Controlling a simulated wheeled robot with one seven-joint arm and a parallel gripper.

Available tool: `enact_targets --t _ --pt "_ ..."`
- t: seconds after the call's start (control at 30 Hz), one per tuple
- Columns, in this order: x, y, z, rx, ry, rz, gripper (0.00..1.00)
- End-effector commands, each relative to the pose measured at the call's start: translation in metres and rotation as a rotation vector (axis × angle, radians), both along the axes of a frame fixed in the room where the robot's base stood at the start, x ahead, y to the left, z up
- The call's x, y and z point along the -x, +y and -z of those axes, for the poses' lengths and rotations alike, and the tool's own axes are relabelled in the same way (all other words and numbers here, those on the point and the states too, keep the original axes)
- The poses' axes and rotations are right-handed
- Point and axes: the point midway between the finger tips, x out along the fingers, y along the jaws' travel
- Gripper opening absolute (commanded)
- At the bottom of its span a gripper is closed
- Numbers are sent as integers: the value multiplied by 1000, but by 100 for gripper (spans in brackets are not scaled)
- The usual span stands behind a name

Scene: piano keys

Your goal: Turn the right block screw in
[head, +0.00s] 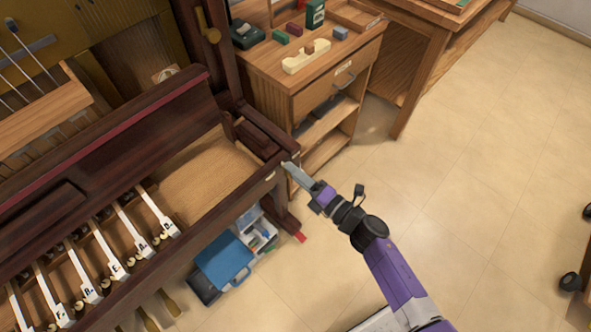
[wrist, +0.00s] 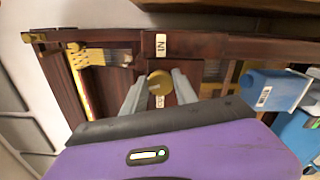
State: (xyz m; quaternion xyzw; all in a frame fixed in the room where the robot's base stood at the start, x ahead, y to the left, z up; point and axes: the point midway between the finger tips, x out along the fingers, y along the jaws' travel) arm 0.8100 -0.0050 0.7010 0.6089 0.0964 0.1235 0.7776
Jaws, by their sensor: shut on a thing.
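The right block screw shows in the wrist view as a round brass head (wrist: 160,82) on the dark red-brown wood at the piano's right end. My gripper (wrist: 160,80) has a grey finger on each side of the brass head and is shut on it. In the head view my gripper (head: 288,167) reaches the right front corner of the piano's key bed (head: 205,175), and the screw is hidden there. The dark right block (head: 257,138) sits at the right end of the key bed. The screw's depth cannot be told.
Several lettered keys (head: 157,212) lie to the left on the key bed. A wooden cabinet (head: 310,92) with small items on top stands behind. A blue case (head: 224,262) and a parts box (head: 262,231) are on the floor below the piano.

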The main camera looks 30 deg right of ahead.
Motion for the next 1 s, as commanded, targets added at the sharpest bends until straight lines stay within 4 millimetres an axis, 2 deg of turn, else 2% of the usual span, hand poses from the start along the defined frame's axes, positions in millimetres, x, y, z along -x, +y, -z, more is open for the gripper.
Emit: enact_targets --t 1.0 --pt "1 0 3 -919 300 3 0"
